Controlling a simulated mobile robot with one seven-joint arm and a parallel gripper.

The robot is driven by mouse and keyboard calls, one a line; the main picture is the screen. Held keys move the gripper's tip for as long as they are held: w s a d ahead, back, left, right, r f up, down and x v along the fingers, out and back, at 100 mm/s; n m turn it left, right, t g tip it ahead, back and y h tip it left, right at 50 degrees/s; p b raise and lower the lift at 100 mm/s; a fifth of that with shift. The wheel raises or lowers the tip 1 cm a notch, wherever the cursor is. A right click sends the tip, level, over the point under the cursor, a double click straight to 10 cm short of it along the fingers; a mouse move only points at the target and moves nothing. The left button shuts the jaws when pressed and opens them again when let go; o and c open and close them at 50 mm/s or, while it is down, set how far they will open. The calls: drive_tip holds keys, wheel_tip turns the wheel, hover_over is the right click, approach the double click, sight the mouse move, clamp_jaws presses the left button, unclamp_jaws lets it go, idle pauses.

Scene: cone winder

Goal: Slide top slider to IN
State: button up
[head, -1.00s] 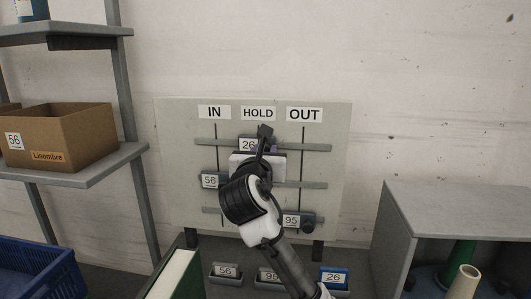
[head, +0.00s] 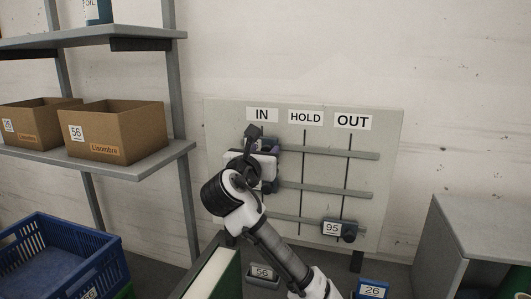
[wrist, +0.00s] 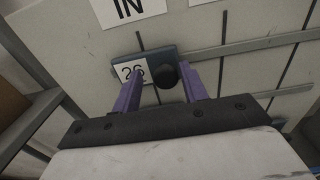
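The top slider (wrist: 122,71) is a dark block with a white 26 label and a round black knob (wrist: 166,76). In the wrist view it sits on the top rail across the line under the IN sign (wrist: 130,8). My gripper (wrist: 163,82) is open, with its purple fingers on either side of the knob. In the head view my gripper (head: 254,137) is below the IN sign (head: 262,115) and hides most of the slider.
The board (head: 390,130) also has HOLD (head: 305,117) and OUT (head: 352,121) columns. Slider 95 (head: 332,228) is on the bottom rail near OUT. My arm hides the middle rail's left end. Shelves with boxes (head: 112,130) stand left, a grey cabinet (head: 485,220) right.

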drive_tip(key=shift+s, duration=0.15)
drive_tip(key=shift+b+v, duration=2.1)
drive_tip(key=shift+v, duration=4.75)
drive_tip(key=shift+f, duration=0.1)
